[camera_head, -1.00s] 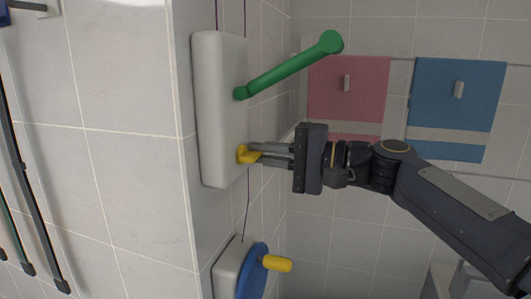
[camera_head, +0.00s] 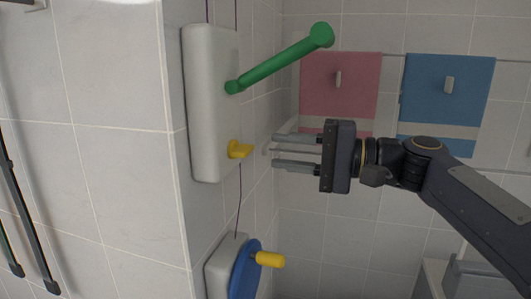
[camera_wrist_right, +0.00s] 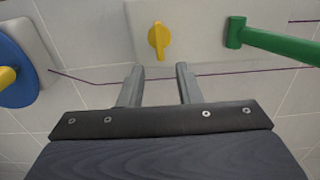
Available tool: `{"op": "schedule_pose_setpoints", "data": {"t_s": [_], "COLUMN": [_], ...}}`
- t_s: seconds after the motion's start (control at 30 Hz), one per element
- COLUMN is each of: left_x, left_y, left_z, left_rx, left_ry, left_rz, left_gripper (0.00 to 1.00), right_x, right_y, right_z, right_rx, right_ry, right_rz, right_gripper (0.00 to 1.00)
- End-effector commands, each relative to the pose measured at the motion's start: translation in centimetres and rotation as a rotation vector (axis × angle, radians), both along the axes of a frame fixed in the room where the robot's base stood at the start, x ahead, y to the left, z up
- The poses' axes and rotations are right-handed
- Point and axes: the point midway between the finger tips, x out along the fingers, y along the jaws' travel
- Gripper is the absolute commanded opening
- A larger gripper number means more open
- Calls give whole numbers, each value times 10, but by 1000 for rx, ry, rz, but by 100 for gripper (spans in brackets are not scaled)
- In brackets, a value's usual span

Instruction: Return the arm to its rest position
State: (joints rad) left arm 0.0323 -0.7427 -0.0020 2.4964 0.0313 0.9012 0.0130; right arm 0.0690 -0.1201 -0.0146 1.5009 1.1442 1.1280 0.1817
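My right gripper (camera_head: 276,150) is open and empty in the head view. Its two fingers point left toward a white wall box (camera_head: 205,110) and stand a short way off it. The box carries a small yellow knob (camera_head: 239,149) and a long green lever (camera_head: 280,63). In the right wrist view the open fingers (camera_wrist_right: 160,72) are apart below the yellow knob (camera_wrist_right: 158,40), touching nothing. The green lever (camera_wrist_right: 275,43) is to the right there. My left gripper is not in view.
A blue wheel (camera_head: 246,272) with a yellow handle (camera_head: 270,259) is below the box. Pink (camera_head: 338,85) and blue (camera_head: 446,90) towels hang on the tiled wall behind my right arm. Dark rods (camera_head: 28,210) stand at the left.

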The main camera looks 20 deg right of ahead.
Motion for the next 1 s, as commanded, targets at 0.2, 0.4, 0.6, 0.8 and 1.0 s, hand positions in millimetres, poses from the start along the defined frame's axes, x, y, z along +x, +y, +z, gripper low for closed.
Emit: {"op": "schedule_pose_setpoints", "data": {"t_s": [0.2,0.4,0.6,0.8,1.0], "left_x": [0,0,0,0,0], "left_y": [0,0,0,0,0], "left_z": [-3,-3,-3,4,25], "left_rx": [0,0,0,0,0], "left_ry": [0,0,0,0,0], "left_rz": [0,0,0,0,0], "left_gripper": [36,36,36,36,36], "right_x": [-11,-11,-11,-23,-83], "right_y": [-16,-17,-17,-12,0], "right_z": [0,0,0,-19,-120], "right_rx": [1,1,1,-74,-447], "right_ry": [1,1,1,25,110], "right_rz": [0,1,1,-11,-39], "right_gripper": [31,31,31,31,31]}}
